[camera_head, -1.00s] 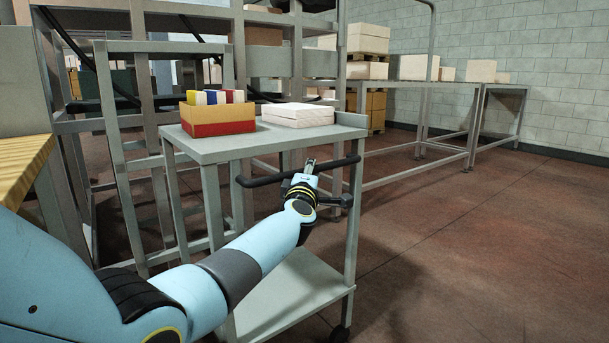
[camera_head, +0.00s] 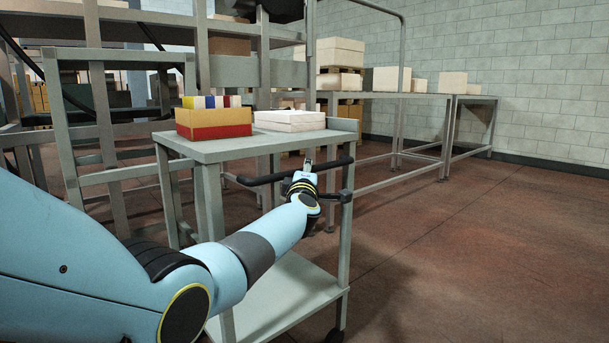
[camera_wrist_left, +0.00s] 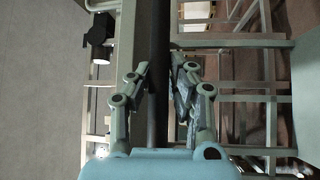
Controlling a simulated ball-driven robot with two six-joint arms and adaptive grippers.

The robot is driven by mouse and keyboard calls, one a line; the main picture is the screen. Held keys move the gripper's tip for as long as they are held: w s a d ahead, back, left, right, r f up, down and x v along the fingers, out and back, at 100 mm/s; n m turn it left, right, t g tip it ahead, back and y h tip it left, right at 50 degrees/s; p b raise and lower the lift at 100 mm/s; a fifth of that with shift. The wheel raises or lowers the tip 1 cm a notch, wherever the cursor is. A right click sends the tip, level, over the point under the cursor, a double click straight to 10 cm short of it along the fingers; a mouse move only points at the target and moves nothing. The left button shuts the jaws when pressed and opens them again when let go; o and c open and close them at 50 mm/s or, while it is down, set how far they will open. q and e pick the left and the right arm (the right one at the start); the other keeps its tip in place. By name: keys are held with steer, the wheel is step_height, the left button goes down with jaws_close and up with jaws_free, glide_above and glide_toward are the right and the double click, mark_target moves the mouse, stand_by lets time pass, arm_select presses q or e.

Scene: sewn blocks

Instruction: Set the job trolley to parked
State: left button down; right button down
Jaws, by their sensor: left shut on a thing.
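The job trolley (camera_head: 222,149) is a grey metal cart with a top deck and a lower shelf (camera_head: 285,292), standing in front of me in the head view. Its dark handle bar (camera_head: 262,180) runs along the near side. My left gripper (camera_head: 308,164) is shut on the handle bar, toward its right part. In the left wrist view the dark bar (camera_wrist_left: 155,35) passes between the fingers of my left gripper (camera_wrist_left: 160,78). My right gripper is not in view. No parking mark shows.
A red and tan box of coloured items (camera_head: 213,132) and a white flat box (camera_head: 290,121) sit on the trolley. A grey rack (camera_head: 105,110) stands behind and left. Benches (camera_head: 425,98) with boxes line the back. Open floor (camera_head: 450,260) lies right.

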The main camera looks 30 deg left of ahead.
arm_select(q)
steer(key=shift+w+d+r, duration=0.1)
steer(key=shift+r, duration=0.3)
steer(key=c, duration=1.5)
jaws_free()
steer(key=shift+w+f, duration=0.1)
steer(key=o, duration=0.3)
steer(key=shift+w+d+f, duration=0.1)
steer(key=shift+d+f, duration=0.05)
steer(key=shift+f, duration=0.1)
steer(key=shift+s+f, duration=0.1)
steer(key=shift+s, duration=0.25)
steer(key=v, duration=1.1)
steer(key=shift+s, duration=0.2)
steer(key=shift+d, duration=0.1)
